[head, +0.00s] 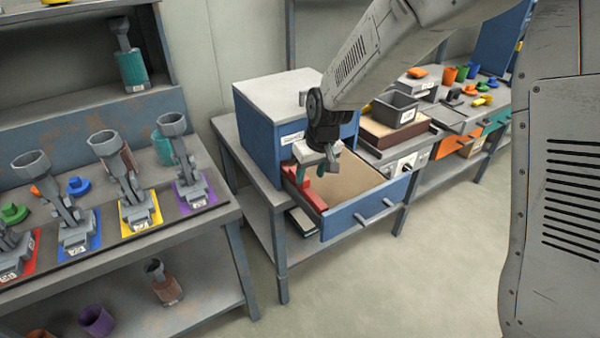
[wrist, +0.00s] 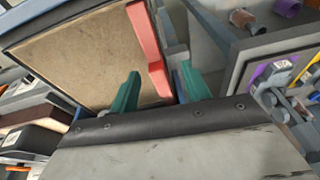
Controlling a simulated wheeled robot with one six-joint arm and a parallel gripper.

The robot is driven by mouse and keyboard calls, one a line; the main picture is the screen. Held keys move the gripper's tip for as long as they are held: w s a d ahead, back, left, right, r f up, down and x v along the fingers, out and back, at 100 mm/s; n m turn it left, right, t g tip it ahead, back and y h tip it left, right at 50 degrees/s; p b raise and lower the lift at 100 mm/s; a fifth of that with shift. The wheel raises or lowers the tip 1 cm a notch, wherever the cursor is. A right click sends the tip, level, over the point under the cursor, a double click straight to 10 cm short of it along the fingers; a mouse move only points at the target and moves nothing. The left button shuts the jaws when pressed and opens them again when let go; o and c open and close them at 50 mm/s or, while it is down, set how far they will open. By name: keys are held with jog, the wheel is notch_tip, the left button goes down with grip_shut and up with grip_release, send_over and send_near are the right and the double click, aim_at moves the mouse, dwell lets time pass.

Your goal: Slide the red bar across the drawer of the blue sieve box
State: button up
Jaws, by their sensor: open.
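The blue sieve box (head: 258,142) stands on the bench with its drawer (head: 365,212) pulled out, showing a flat tan floor. The red bar (head: 312,198) lies along the left side of the drawer; in the wrist view it (wrist: 143,38) runs beside the tan surface. My gripper (head: 323,182) is over the left part of the drawer, close to the bar. In the wrist view its teal fingers (wrist: 159,84) are apart, with the bar's near end between them. I cannot tell whether either finger touches the bar. My wrist hides part of the drawer's back.
A rack at the left holds several grey clamp-like stands (head: 136,190) on coloured bases. Right of the drawer are a grey tray (head: 395,108) on a brown block and a panel with knobs (head: 403,163). The floor (head: 400,280) before the drawer is clear.

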aim_at(305, 179)
jog(key=shift+t, duration=0.9)
jog(key=w, duration=0.1)
jog(key=w+r, duration=0.1)
jog(key=w+a, duration=0.1)
jog(key=shift+w+r, duration=0.35)
jog(key=shift+r, duration=0.05)
jog(key=shift+w+f+n, duration=0.25)
jog(key=shift+n, duration=0.05)
jog(key=x, duration=0.7)
jog(key=shift+a+f, duration=0.1)
jog(key=shift+a, duration=0.05)
grip_shut()
